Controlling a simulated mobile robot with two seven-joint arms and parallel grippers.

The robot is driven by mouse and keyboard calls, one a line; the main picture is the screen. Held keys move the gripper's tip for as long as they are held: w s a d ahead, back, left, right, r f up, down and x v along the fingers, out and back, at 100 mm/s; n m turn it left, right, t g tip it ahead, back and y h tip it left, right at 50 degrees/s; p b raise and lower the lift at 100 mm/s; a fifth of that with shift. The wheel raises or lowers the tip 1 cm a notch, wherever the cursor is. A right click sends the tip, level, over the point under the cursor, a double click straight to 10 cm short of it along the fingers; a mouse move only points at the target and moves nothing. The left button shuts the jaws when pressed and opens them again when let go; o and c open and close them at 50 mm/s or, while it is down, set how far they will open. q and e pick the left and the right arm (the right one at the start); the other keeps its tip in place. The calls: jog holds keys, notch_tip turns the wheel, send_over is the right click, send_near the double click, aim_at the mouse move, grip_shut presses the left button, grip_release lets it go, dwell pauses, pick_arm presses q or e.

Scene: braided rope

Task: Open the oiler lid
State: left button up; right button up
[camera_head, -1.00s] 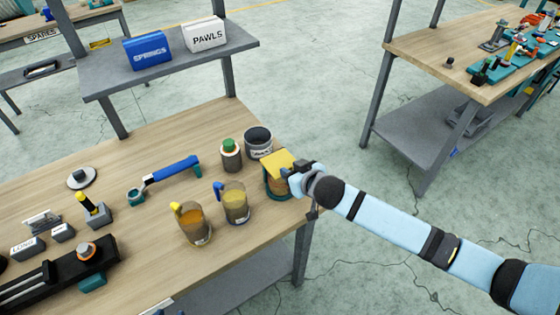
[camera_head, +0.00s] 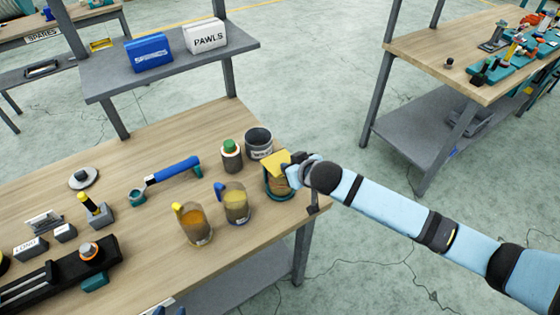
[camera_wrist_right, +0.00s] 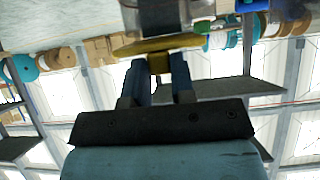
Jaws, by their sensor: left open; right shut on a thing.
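The oiler (camera_head: 279,190) is a brownish can with teal bands near the right edge of the workbench. Its yellow lid (camera_head: 274,163) sits tilted over the top. My right gripper (camera_head: 291,162) comes in from the right and is shut at the lid's right side. In the right wrist view, my right gripper's (camera_wrist_right: 158,72) blue fingers close on a small yellow tab (camera_wrist_right: 159,62) under the yellow lid (camera_wrist_right: 155,46). The lid's hinge is hidden.
Close to the oiler stand a dark bin (camera_head: 259,142), a green-capped bottle (camera_head: 231,156) and two amber jugs, one blue-handled (camera_head: 236,203), one yellow-handled (camera_head: 194,224). A blue-handled tool (camera_head: 175,170) lies further left. A grey shelf (camera_head: 180,67) is behind. Floor is open right of the bench.

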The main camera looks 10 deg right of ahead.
jog(key=shift+w+r, duration=0.1)
jog(key=shift+r, duration=0.05)
jog(key=shift+w+a+r+g, duration=0.1)
jog(key=shift+w+r+g, duration=0.2)
jog(key=shift+r+g, duration=0.3)
jog(key=o, duration=0.6)
jog(key=shift+s+f, duration=0.1)
jog(key=shift+f, duration=0.05)
jog(key=shift+o, duration=0.3)
jog(key=shift+w+a+f, duration=0.1)
jog(key=shift+w+f, duration=0.1)
jog(key=shift+s, duration=0.1)
jog(key=v, duration=0.8)
